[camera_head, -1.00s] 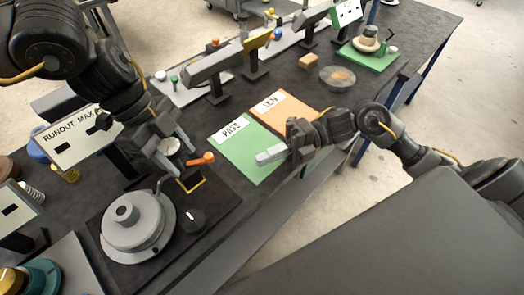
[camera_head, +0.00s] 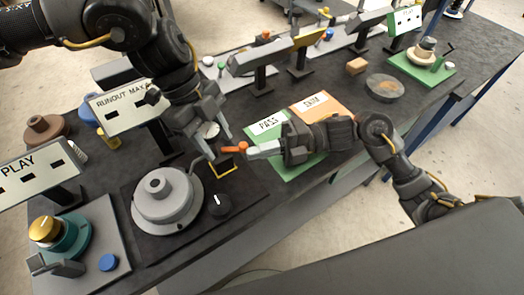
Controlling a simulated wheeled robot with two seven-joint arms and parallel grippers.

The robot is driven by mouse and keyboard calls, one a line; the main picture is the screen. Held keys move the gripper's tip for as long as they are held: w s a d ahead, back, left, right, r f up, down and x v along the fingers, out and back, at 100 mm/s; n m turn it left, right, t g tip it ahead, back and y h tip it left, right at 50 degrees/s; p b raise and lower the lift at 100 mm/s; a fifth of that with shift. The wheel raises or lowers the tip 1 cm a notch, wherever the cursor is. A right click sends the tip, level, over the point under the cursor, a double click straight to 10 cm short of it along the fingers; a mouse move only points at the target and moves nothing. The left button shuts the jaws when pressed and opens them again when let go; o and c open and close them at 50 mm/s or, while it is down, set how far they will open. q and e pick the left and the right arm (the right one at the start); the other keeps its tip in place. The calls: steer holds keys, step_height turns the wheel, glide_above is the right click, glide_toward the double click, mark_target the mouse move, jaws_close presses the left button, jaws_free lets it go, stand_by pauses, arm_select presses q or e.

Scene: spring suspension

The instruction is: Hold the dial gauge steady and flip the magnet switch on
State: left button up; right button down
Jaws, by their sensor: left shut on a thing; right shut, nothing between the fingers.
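The dial gauge (camera_head: 209,130), with a pale round face, sits between the fingers of my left gripper (camera_head: 208,140), which is shut on it above the dark mat. Its stand and base are mostly hidden by the gripper. The orange magnet switch lever (camera_head: 233,149) sticks out to the right just below the gauge. My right gripper (camera_head: 252,151) is shut and empty, its fingertips at the right end of the lever. I cannot tell whether they touch it. A yellow square outline (camera_head: 222,172) lies on the mat below the lever.
A grey round turntable (camera_head: 165,212) and a black knob (camera_head: 217,204) stand in front of the gauge. The green PASS pad (camera_head: 290,170) and orange SHIM pad (camera_head: 325,104) lie to the right. The RUNOUT sign (camera_head: 124,108) stands behind at left.

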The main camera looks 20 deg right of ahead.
mark_target(246, 143)
steer(key=shift+w+d+n+g, duration=0.25)
steer(key=shift+w+n+g, duration=0.55)
steer(key=shift+g, duration=0.4)
steer(key=shift+w+d, duration=0.1)
steer(key=shift+w, duration=0.9)
steer(key=shift+w+n+g+h, duration=0.3)
steer(key=shift+w+n+g, duration=0.45)
steer(key=shift+g, duration=0.35)
steer(key=shift+w+a, duration=0.25)
steer(key=shift+w, duration=0.3)
steer(key=shift+d, duration=0.15)
